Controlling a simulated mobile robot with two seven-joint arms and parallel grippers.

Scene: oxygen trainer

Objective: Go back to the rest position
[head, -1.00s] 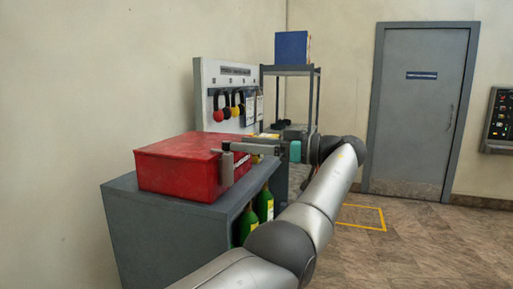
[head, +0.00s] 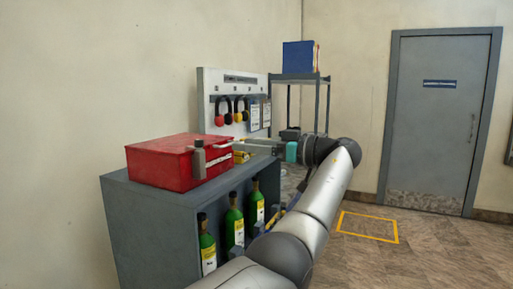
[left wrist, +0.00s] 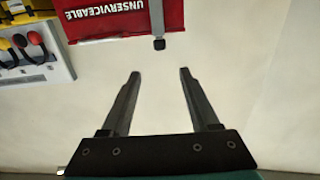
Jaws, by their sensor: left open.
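My left gripper (head: 222,147) reaches in from the right of the red box in the head view, its fingers in front of the box's right end. In the left wrist view my left gripper (left wrist: 159,72) is open, with nothing between its fingers. The red box (head: 165,167) sits on top of a grey cabinet (head: 150,215). The red box (left wrist: 115,20), marked "UNSERVICEABLE", also shows beyond the fingertips in the wrist view. A small grey upright piece stands before the box in the head view; I cannot tell what it belongs to. My right gripper is not in view.
Green bottles (head: 234,224) stand in the cabinet's open side. Behind are a pegboard (head: 240,82) with ear defenders and a shelf rack (head: 301,78) with a blue binder (head: 297,56). Floor is open right, around a yellow outline (head: 368,227), before a grey door (head: 440,130).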

